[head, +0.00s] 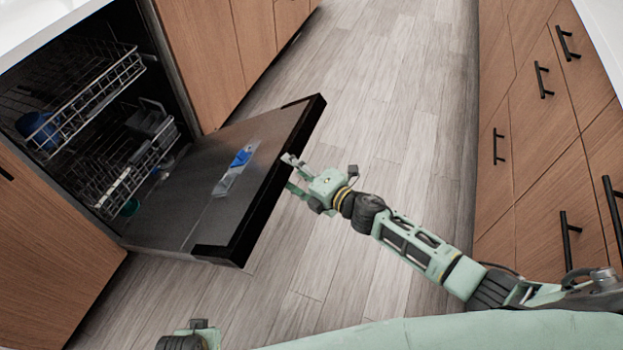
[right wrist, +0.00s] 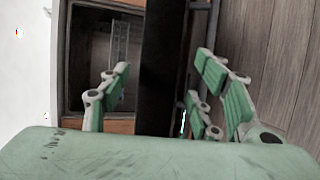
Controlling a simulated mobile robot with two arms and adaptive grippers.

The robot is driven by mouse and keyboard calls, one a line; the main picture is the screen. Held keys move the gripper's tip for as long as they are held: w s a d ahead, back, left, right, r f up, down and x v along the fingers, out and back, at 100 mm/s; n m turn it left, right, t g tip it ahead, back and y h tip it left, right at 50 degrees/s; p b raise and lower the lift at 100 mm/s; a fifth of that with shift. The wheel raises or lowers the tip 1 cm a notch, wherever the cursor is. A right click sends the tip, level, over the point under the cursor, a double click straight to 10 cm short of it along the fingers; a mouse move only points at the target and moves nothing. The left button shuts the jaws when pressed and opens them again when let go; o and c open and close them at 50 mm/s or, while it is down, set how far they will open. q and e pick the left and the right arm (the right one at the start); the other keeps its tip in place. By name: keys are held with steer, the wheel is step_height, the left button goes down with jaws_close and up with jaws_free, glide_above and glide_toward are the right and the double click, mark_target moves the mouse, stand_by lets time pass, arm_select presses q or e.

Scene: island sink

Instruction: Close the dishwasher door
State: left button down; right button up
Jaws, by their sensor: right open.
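The dishwasher door (head: 205,185) hangs open, lowered to roughly level, with its inner side facing up. Its dark outer edge points toward the middle of the head view. My right gripper (head: 290,174) is open at that outer edge. In the right wrist view, the door shows as a dark band (right wrist: 160,70) between the fingers of the right gripper (right wrist: 163,88); I cannot tell whether they touch it. The dishwasher (head: 85,100) stands open at the left, with wire racks inside.
The upper rack (head: 105,88) holds a blue item (head: 37,130). The lower rack (head: 130,175) sits near the door's hinge side. Wooden cabinets (head: 545,130) with black handles stand at the right. The plank floor (head: 390,100) between the cabinet rows is clear.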

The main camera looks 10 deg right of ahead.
steer(key=v, duration=0.7)
steer(key=shift+s+r, duration=0.2)
steer(key=shift+s, duration=0.05)
steer(key=shift+d, duration=0.15)
steer(key=shift+c, duration=0.5)
